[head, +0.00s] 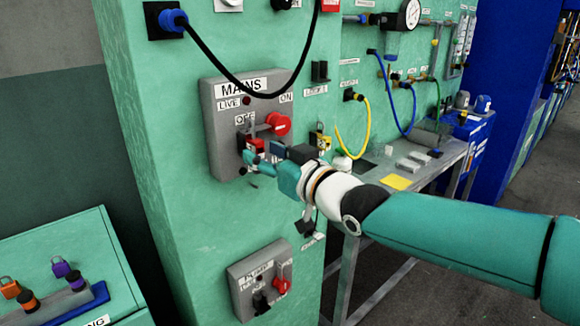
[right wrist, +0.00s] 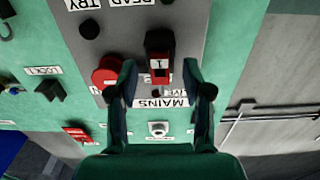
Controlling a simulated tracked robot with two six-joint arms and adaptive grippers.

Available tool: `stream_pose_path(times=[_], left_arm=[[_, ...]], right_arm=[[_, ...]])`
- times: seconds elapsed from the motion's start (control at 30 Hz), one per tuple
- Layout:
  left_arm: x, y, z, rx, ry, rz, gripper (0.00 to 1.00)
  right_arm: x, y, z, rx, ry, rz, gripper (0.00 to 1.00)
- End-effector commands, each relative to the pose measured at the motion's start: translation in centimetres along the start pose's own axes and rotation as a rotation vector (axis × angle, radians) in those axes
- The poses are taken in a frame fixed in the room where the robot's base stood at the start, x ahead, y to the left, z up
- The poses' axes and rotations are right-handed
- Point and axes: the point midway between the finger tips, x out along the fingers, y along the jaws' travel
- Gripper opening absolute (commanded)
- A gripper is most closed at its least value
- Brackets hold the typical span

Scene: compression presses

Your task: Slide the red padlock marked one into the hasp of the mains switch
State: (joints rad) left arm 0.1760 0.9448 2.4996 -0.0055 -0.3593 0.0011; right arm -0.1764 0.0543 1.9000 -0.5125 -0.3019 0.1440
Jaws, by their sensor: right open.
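The red padlock (right wrist: 160,70) with a white label marked 1 is at the grey mains switch panel (right wrist: 215,30), just below the red switch knob in the head view. In the head view the padlock (head: 256,145) is partly hidden by my gripper. Whether its shackle passes through the hasp (head: 250,128) cannot be told. My right gripper (head: 262,157) is at the panel. In the right wrist view my right gripper (right wrist: 160,78) is open, one finger on each side of the padlock with visible gaps. My left gripper is not in view.
The red round knob (head: 278,123) is close beside the padlock. A black cable (head: 225,75) loops in front of the mains panel. A second grey switch box (head: 259,280) is below. Orange and purple padlocks (head: 62,267) stand on a bench at lower left.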

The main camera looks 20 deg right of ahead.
Motion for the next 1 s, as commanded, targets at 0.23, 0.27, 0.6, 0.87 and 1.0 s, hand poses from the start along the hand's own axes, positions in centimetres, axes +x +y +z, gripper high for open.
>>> stream_pose_path(times=[0.23,0.27,0.6,0.87,1.0], left_arm=[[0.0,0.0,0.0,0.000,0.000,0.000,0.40],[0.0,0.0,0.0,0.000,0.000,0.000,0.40],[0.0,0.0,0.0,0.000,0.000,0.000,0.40],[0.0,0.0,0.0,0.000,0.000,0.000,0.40],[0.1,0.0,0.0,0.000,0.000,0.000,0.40]], right_arm=[[-4.7,0.1,-0.1,0.000,0.004,0.003,0.50],[-5.4,0.1,-0.1,-0.001,0.004,0.003,0.50],[-10.2,0.1,0.0,-0.001,0.002,0.001,0.50],[-10.7,0.0,0.1,0.000,0.001,0.000,0.50],[-10.7,0.0,0.1,0.000,0.001,0.000,0.50]])
